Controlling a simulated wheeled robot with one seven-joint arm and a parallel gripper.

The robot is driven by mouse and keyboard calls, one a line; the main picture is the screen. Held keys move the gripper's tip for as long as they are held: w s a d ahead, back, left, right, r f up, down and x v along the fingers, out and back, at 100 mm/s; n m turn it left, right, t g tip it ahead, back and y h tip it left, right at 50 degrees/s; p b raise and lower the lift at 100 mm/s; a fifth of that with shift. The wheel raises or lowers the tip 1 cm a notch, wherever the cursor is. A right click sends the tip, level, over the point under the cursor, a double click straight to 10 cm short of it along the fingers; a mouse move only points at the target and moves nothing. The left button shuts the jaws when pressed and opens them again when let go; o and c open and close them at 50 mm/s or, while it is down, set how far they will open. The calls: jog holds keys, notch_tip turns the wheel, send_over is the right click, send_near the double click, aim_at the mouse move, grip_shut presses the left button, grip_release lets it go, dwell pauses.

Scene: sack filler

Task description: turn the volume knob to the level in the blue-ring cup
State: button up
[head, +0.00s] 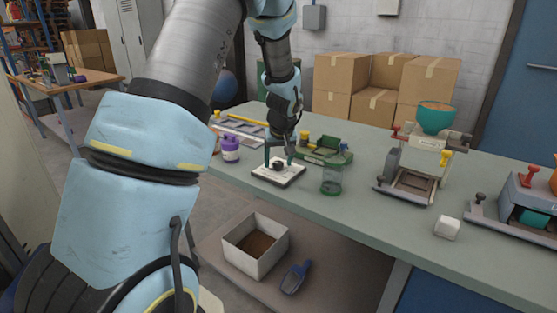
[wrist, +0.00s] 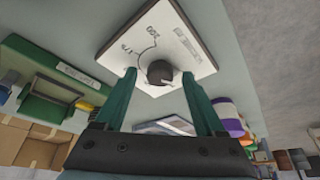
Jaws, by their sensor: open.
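The dark round volume knob (wrist: 160,73) sits on a white plate (wrist: 200,48) with a curved line and printed marks, one reading like 200. In the head view the plate (head: 279,175) lies flat on the bench, with the knob (head: 279,166) at its middle. My gripper (wrist: 158,76) is open, its green fingers on either side of the knob; I cannot tell whether they touch it. In the head view my gripper (head: 278,160) is right over the plate.
Farther right are a stand with a teal bowl (head: 436,118) and a white block (head: 447,227). Bare bench lies in front of the cup.

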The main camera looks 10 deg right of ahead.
grip_shut()
dwell(0.4)
jog(key=shift+a+r+m, duration=0.1)
jog(key=shift+m, duration=0.3)
jog(key=shift+a+m+h+p, duration=0.1)
jog(key=shift+m+h+p, duration=0.4)
jog(key=shift+m+p, duration=0.35)
jog(key=m+p, duration=0.1)
jog(key=m+h+p, duration=0.1)
jog(key=shift+w+a+r+m+g, duration=0.1)
jog(key=shift+r+m+g, duration=0.05)
jog(key=shift+m+g, duration=0.2)
jog(key=m+h+p, duration=0.1)
jog(key=m+p, duration=0.2)
jog(key=shift+g, duration=0.25)
jog(key=shift+m+p, duration=0.5)
jog(key=shift+f, duration=0.25)
